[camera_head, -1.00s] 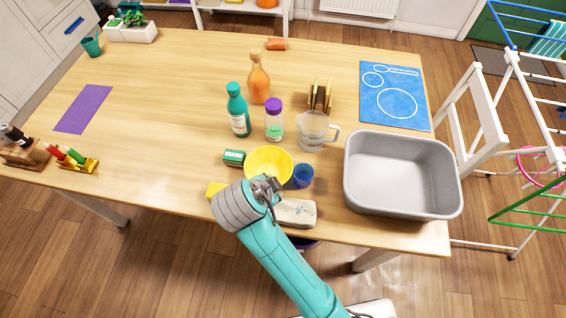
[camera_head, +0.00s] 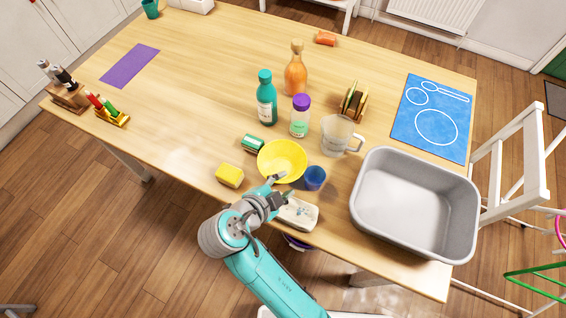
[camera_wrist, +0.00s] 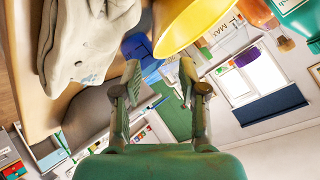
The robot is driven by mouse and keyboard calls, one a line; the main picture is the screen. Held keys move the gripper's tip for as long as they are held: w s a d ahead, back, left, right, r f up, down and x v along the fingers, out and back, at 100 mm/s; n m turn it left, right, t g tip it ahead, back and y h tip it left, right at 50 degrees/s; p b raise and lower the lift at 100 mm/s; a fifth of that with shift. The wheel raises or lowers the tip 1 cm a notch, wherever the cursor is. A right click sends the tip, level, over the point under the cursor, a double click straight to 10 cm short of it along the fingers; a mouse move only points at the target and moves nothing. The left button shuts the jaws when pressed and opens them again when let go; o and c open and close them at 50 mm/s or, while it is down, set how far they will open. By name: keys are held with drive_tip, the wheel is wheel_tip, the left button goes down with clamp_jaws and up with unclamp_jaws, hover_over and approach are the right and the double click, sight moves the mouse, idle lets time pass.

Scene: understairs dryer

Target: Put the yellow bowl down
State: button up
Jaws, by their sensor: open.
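The yellow bowl (camera_head: 282,158) sits upright on the wooden table near the front edge, between the green tin and the blue cup. My gripper (camera_head: 276,187) is at the bowl's near side, with its jaws apart. In the wrist view, the yellow bowl (camera_wrist: 190,22) fills the upper middle, its rim close to the right finger. My gripper (camera_wrist: 160,78) shows two spread fingers with nothing held between them. Whether a finger touches the rim I cannot tell.
A yellow sponge (camera_head: 229,175) and green tin (camera_head: 252,143) are left. A grey basin (camera_head: 415,205) and a blue mat (camera_head: 432,118) with white outlines are right. The table's left middle is clear.

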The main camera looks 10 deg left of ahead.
sight(292, 179)
drive_tip(key=shift+x, duration=2.85)
drive_tip(key=shift+s+f, duration=0.1)
drive_tip(key=shift+s, duration=0.05)
clamp_jaws()
